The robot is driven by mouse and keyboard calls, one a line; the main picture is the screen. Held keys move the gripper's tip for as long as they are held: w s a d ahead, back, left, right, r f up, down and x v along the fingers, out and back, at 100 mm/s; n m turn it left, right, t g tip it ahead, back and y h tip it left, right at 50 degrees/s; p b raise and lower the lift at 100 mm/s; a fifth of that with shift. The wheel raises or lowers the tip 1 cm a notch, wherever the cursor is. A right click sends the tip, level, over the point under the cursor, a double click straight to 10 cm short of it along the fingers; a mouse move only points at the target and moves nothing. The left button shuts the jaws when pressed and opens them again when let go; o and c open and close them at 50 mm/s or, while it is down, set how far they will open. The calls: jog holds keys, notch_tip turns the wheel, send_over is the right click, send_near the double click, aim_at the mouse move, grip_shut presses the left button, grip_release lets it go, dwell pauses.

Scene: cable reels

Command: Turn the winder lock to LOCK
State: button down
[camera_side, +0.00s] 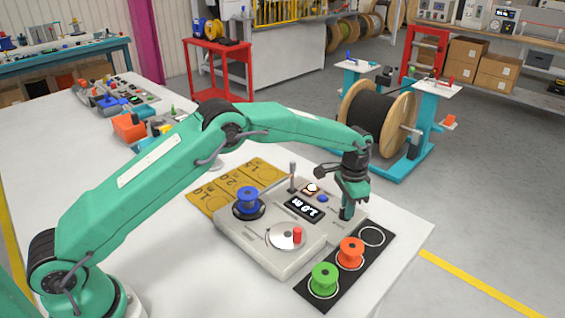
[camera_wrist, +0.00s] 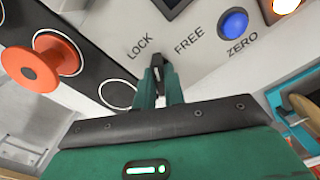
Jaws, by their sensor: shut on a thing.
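The grey winder (camera_side: 240,234) stands on the white table, with a blue reel (camera_side: 247,199), a crank disc with a red knob (camera_side: 297,235) and a display reading 1.0 m (camera_side: 304,208). My gripper (camera_side: 347,214) reaches down onto the winder's right end. In the wrist view my gripper (camera_wrist: 158,66) is shut on the winder lock, its tips just below and between the printed words LOCK (camera_wrist: 140,45) and FREE (camera_wrist: 190,40).
A blue button (camera_wrist: 233,21) marked ZERO sits right of FREE. A black mat (camera_side: 317,296) beside the winder holds a green reel (camera_side: 324,280), an orange reel (camera_side: 350,252) and an empty ring. A lever (camera_side: 292,176) rises at the winder's back.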

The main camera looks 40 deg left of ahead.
dwell(0.4)
jog(key=shift+r+n, duration=0.1)
jog(key=shift+n, duration=3.2)
jog(key=c, duration=1.5)
grip_release()
jog(key=shift+r, duration=3.4)
